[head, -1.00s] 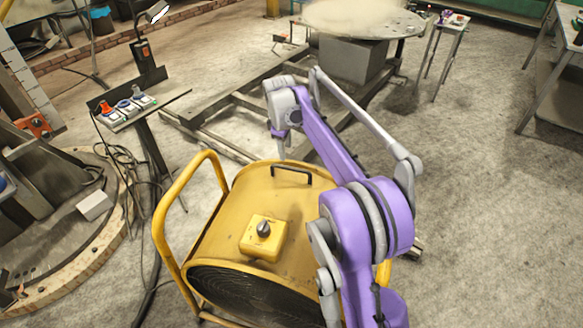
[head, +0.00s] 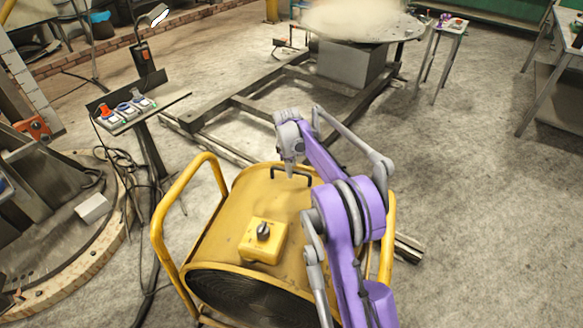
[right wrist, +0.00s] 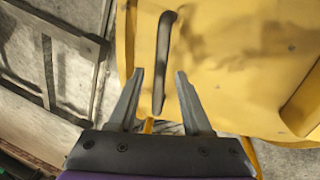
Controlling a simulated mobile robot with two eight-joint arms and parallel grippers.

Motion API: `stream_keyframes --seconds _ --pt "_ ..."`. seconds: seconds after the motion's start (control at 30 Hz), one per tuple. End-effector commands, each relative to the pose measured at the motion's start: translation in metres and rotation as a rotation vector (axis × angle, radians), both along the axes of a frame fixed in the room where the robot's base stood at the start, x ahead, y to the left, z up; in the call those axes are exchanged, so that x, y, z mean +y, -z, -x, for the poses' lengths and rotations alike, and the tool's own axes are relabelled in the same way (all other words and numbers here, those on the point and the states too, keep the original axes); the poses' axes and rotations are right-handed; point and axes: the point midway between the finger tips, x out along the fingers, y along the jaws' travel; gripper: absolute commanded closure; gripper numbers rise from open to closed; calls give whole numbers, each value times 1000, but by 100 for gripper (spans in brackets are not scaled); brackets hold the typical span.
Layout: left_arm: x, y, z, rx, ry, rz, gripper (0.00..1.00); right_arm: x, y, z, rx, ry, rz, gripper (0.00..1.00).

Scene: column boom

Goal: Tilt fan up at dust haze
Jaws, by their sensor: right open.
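The yellow drum fan (head: 235,225) stands on the floor in a yellow tube frame (head: 172,215), its dark grille (head: 250,295) facing me. A control box with a dark knob (head: 263,231) sits on its top. A dark handle (head: 291,174) is on the far end of the drum's top. My right gripper (head: 291,168) is at this handle. In the right wrist view my right gripper (right wrist: 160,85) is open, with the handle (right wrist: 164,60) between and beyond its fingers. I cannot tell whether they touch it. The dust haze (head: 350,18) hangs over a round table. My left gripper is not in view.
The round table (head: 400,28) stands beyond the fan on a grey block, with metal floor rails (head: 240,105) before it. A stand with buttons (head: 130,106) and cables is at the left. A small side table (head: 450,24) is at the back right.

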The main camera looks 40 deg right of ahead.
Motion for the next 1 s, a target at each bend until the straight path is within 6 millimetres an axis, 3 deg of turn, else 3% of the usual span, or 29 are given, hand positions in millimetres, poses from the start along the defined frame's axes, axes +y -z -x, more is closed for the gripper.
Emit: stream_keyframes --seconds 0.27,0.5,0.57,1.0 --pt "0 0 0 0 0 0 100 0 2 0 0 0 0 51" --pt "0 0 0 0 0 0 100 0 1 0 0 0 0 92" --pt "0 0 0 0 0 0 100 0 1 0 0 0 0 100" --pt "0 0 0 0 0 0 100 0 1 0 0 0 0 100"
